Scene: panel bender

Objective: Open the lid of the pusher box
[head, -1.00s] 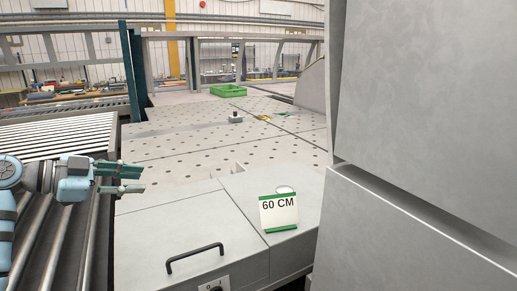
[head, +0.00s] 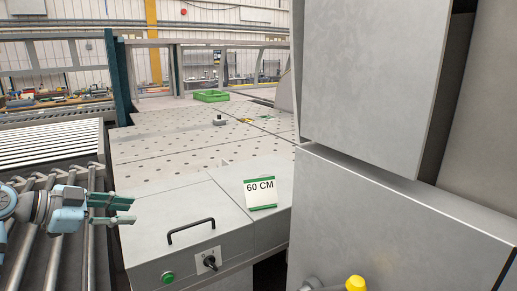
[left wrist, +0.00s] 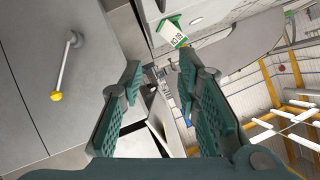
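The pusher box (head: 160,262) is a grey metal box at the lower middle of the head view. Its flat lid (head: 175,212) lies shut, with a black bar handle (head: 190,231) near the front edge. My left gripper (head: 132,210) is at the left of the lid, pointing right, with nothing between its fingers. In the left wrist view its green fingers (left wrist: 160,80) stand well apart. The handle is not clearly visible in that view. My right gripper is not in view.
The box front has a green button (head: 168,277) and a black switch (head: 210,262). A "60 CM" sign (head: 260,193) stands right of the lid. A tall grey cabinet (head: 395,215) fills the right, with a yellow-tipped lever (left wrist: 66,68). Rollers (head: 45,225) lie left.

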